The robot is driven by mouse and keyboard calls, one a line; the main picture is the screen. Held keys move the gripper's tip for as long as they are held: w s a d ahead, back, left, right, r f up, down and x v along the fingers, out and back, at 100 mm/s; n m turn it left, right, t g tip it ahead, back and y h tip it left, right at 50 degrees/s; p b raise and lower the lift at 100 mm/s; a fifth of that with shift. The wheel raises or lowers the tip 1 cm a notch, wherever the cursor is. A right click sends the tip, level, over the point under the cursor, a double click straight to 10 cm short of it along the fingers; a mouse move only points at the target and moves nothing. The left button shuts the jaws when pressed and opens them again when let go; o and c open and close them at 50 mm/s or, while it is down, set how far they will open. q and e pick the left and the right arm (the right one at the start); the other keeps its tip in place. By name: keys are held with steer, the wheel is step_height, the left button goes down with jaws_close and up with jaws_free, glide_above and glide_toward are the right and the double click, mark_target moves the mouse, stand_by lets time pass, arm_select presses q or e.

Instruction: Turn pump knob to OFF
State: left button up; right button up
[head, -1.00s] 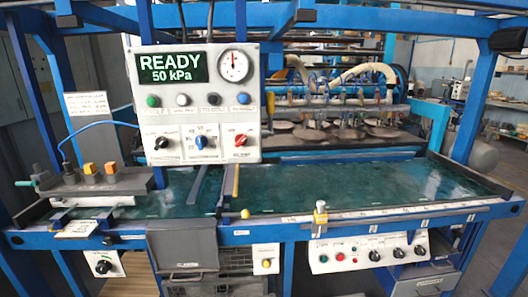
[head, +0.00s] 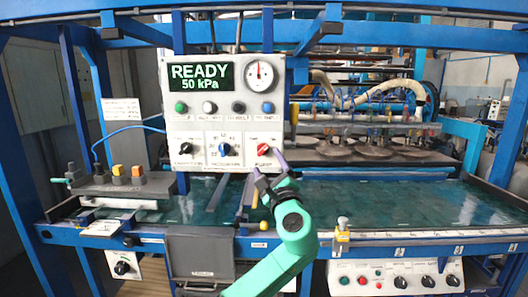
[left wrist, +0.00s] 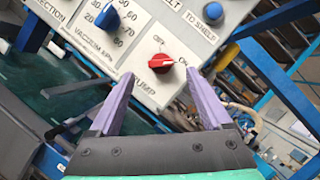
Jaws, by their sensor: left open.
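The red pump knob (head: 263,149) is at the lower right of the white control panel (head: 222,111). In the left wrist view the knob (left wrist: 160,63) is above the PUMP label, its bar lying roughly sideways with a pale mark at the right end, towards the label that seems to read ON. My left gripper (head: 266,168) is in front of the panel, just below the knob. In the left wrist view its two purple fingers (left wrist: 160,76) are open and empty, apart, one either side of the knob's lower side. Whether they touch the panel I cannot tell. My right gripper is not in view.
The blue vacuum knob (head: 224,149) and black knob (head: 186,149) sit left of the red one. A row of round buttons (head: 238,107) is above, the nearest blue. The screen (head: 200,77) reads READY, 50 kPa. A teal table (head: 390,198) lies below.

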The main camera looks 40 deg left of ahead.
mark_target(263, 152)
arm_select(q)
steer(key=x, duration=0.5)
steer(key=shift+w+a+p, duration=0.1)
steer(key=shift+w+p, duration=0.1)
steer(key=shift+p, duration=0.2)
jaws_close()
steer(key=shift+n, duration=0.4)
steer(key=n+g, duration=0.1)
steer(key=n, duration=0.2)
steer(key=shift+g, duration=0.3)
steer(key=n, duration=0.2)
steer(key=n+g+h, duration=0.1)
steer(key=n, duration=0.1)
steer(key=shift+w+r+n+g, duration=0.1)
steer(key=shift+r+n+g, duration=0.1)
steer(key=shift+n+g, duration=0.15)
steer(key=n+h+p, duration=0.1)
steer(key=n, duration=0.1)
steer(key=n+h, duration=0.1)
steer(key=n, duration=0.2)
steer(key=shift+r+n+g+h+p, duration=0.2)
steer(key=shift+n+g+h+p, duration=0.1)
steer(key=shift+n+g+p, duration=0.1)
steer(key=shift+n+h+p, duration=0.55)
steer(key=shift+n+h, duration=0.25)
steer(key=shift+n, duration=0.55)
steer(key=shift+t, duration=0.35)
